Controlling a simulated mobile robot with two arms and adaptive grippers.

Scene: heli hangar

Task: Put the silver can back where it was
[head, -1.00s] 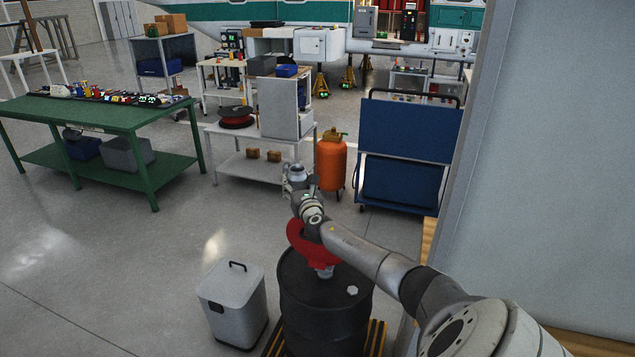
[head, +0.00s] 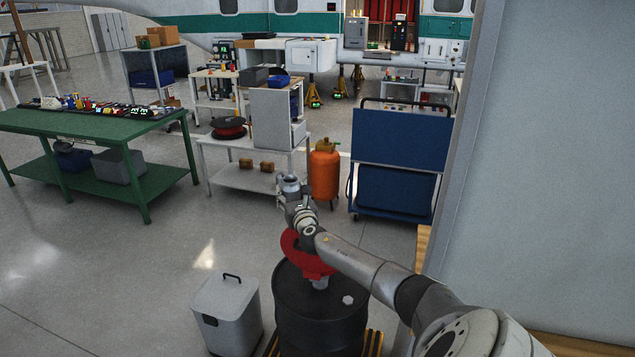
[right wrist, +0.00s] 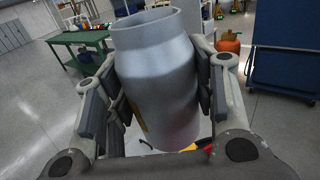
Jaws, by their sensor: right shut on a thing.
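The silver can (right wrist: 158,75) is between the two fingers of my right gripper in the right wrist view, tilted a little there. My right gripper (right wrist: 160,92) is shut on its sides. In the head view the right gripper (head: 293,188) holds the can (head: 289,183) up in front of the white table, above and beyond the black drum. The can is small in that view and partly covered by the gripper. My left gripper is not in view.
A black drum (head: 318,320) with a red funnel on top stands below my right arm. A grey bin (head: 226,310) is left of it. An orange gas cylinder (head: 323,172), a blue cart (head: 398,160), a white table (head: 245,178) and a green table (head: 90,122) stand beyond. Floor at left is clear.

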